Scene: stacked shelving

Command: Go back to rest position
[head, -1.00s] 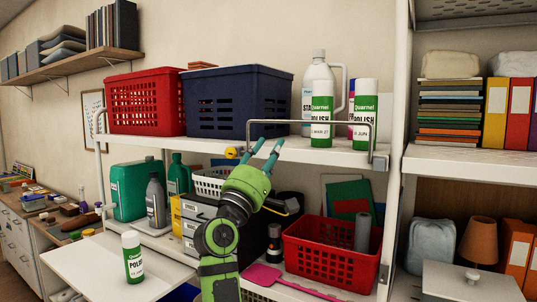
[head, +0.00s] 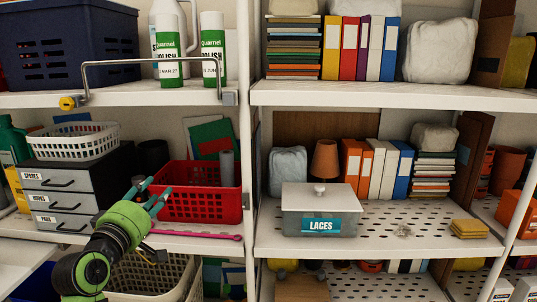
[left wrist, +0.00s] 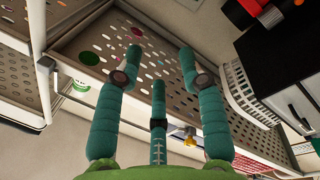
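My left gripper (head: 153,190) is low in the head view, in front of the left shelf unit. Its green-and-black arm comes in from the lower left. In the left wrist view the three teal fingers (left wrist: 160,62) are spread apart with nothing between them. They point up towards the underside of a perforated shelf (left wrist: 95,45). In the head view the fingertips overlap the left edge of a red basket (head: 190,205); I cannot tell whether they touch it. My right gripper is not in view.
Two Quarnel polish bottles, a left one (head: 169,60) and a right one (head: 212,62), stand on the upper shelf behind a wire rail (head: 150,60). Grey drawers (head: 62,200) carry a white basket (head: 75,140). A box labelled LACES (head: 320,212) stands on the right unit.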

